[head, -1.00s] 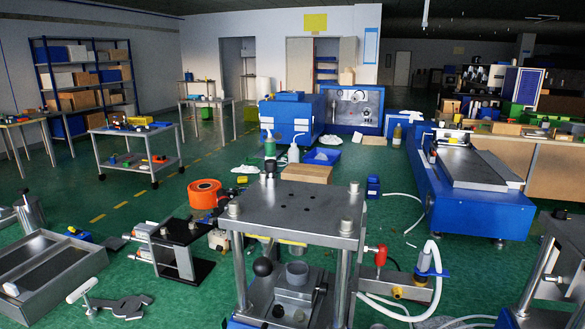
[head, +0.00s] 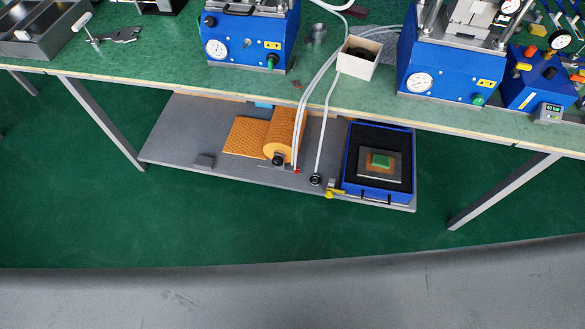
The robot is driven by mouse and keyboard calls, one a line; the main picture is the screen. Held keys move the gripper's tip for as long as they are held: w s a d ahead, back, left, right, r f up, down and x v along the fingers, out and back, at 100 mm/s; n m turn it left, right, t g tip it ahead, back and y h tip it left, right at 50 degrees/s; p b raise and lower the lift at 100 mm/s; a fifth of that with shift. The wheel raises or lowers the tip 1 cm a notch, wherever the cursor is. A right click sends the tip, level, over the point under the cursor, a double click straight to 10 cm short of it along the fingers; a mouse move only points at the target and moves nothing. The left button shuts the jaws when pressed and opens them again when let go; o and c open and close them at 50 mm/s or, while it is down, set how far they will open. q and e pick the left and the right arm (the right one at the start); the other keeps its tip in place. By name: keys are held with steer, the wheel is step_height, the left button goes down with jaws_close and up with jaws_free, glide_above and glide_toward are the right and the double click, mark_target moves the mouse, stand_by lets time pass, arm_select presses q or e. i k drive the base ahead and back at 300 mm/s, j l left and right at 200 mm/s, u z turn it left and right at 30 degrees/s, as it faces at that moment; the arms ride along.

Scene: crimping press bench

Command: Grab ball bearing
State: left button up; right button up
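I cannot pick out a ball bearing for certain in the head view. A small grey metallic round piece (head: 317,34) stands on the green bench top (head: 150,57), between the two blue presses. It is too small and blurred to tell whether it is the bearing. A small open cardboard box (head: 357,66) sits near the bench's front edge, with something dark inside that I cannot make out. Neither of my grippers is in view.
The left blue press (head: 250,50) and right blue press (head: 440,80) stand on the bench, with hoses between them. A metal tray (head: 40,28) is at far left. The lower shelf (head: 200,140) holds an orange roll (head: 282,135) and a blue case (head: 346,165). Green floor in front is clear.

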mark_target(313, 184)
steer(key=k, duration=0.25)
steer(key=i+l+u, duration=0.25)
steer(key=l, duration=0.35)
steer(key=i+l+u, duration=0.1)
steer(key=i+l, duration=0.15)
steer(key=i+l+u, duration=0.15)
steer(key=l, duration=0.25)
steer(key=k, duration=0.65)
